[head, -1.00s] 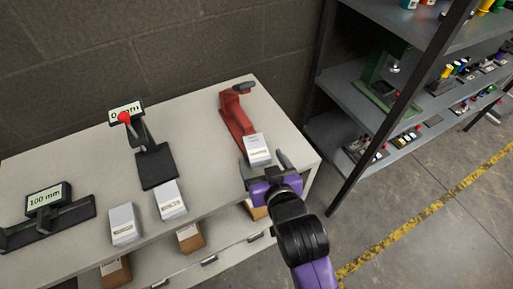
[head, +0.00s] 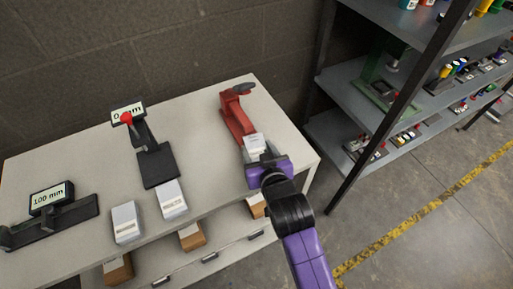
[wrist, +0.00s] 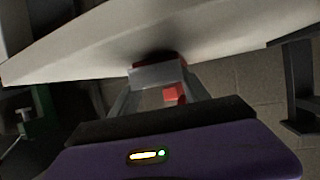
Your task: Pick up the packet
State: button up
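A small white packet (head: 253,142) lies at the near end of the red tool on the right part of the bench top. My gripper (head: 268,158) is at the packet's near end and hides part of it. In the wrist view the pale packet (wrist: 157,75) shows between the tips of my two spread fingers (wrist: 157,90). A red part shows behind it. I cannot tell whether the fingers touch the packet's sides.
The red tool (head: 236,115) stands just behind the packet. Two more white packets (head: 126,222) (head: 172,199), a black stand (head: 158,165) and a 100 mm display (head: 50,198) are to the left. A metal shelf rack (head: 360,95) stands right of the bench.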

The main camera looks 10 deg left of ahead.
jog(key=c, duration=0.6)
jog(key=shift+o, duration=0.2)
jog(key=shift+r+b, duration=0.15)
jog(key=shift+b, duration=0.15)
